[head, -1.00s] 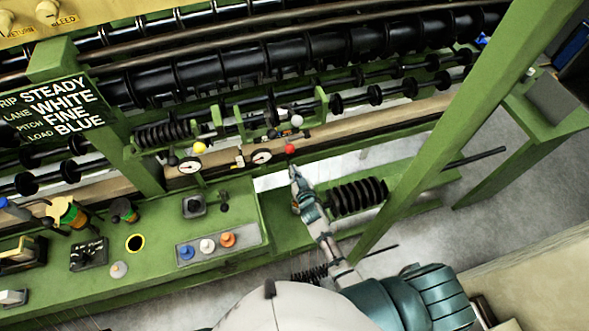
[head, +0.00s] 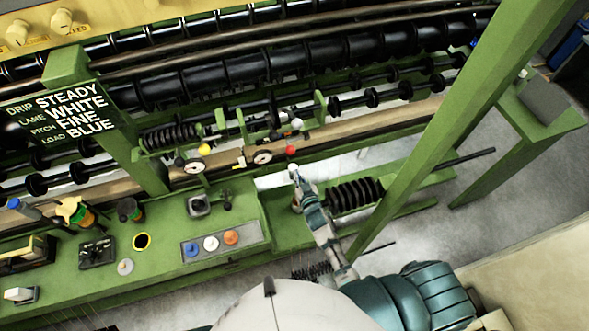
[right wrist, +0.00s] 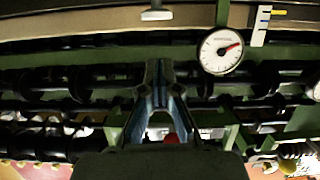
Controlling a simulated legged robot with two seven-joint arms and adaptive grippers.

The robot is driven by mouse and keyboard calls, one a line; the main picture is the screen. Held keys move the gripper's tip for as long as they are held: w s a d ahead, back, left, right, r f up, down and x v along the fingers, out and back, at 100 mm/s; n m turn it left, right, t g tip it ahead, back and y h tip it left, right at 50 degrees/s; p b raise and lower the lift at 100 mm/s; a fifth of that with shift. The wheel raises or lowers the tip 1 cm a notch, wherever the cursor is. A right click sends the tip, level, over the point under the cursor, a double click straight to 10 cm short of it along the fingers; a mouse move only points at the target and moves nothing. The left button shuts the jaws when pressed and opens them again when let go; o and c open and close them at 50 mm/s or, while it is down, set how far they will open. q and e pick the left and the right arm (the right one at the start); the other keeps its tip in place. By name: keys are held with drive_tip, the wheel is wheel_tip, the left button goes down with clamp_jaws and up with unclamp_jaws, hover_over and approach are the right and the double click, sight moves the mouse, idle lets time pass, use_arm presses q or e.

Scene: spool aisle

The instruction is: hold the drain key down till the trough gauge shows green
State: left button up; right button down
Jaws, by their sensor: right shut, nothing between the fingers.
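Two round white gauges, the left one (head: 195,166) and the right one (head: 263,157), stand along the machine's front rail. I cannot tell from the head view which is the trough gauge. One gauge (right wrist: 221,51) shows large in the right wrist view, its red-tipped needle pointing right and slightly up; I see no green on it. A red ball knob (head: 291,150) is just beyond my right gripper (head: 294,170). The right gripper's fingers (right wrist: 160,68) are closed together and empty. No part is readably labelled as the drain key. My left gripper is out of view.
A green bench (head: 165,225) on the left carries a panel with blue (head: 192,250), white (head: 211,244) and orange (head: 231,237) buttons. A green post (head: 440,130) slants up right of my right arm. A black coil (head: 355,194) lies close beside the gripper.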

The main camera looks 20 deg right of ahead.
drive_tip(key=shift+d+v, duration=0.2)
drive_tip(key=shift+v, duration=2.4)
drive_tip(key=shift+a, duration=0.2)
drive_tip(key=s+f+g+b, duration=0.15)
drive_tip(key=s+f, duration=0.25)
drive_tip(key=f, duration=0.5)
drive_tip(key=s+f+n+g+p, duration=0.1)
drive_tip(key=s+f+g, duration=0.3)
drive_tip(key=f, duration=0.5)
drive_tip(key=s+f+g+b, duration=0.1)
drive_tip(key=s+f, duration=0.4)
drive_tip(key=f, duration=0.4)
drive_tip(key=s+d+f+g, duration=0.2)
drive_tip(key=s+f, duration=0.4)
drive_tip(key=s, duration=0.4)
drive_tip(key=s+d+f+g, duration=0.3)
drive_tip(key=s+f, duration=0.3)
drive_tip(key=s, duration=0.4)
drive_tip(key=s+d+f+n+g+b, duration=0.1)
drive_tip(key=s+d+f+g, duration=0.1)
drive_tip(key=s+f, duration=0.4)
drive_tip(key=s, duration=0.5)
drive_tip(key=shift+d+f+g+h, duration=0.3)
drive_tip(key=shift+g, duration=0.05)
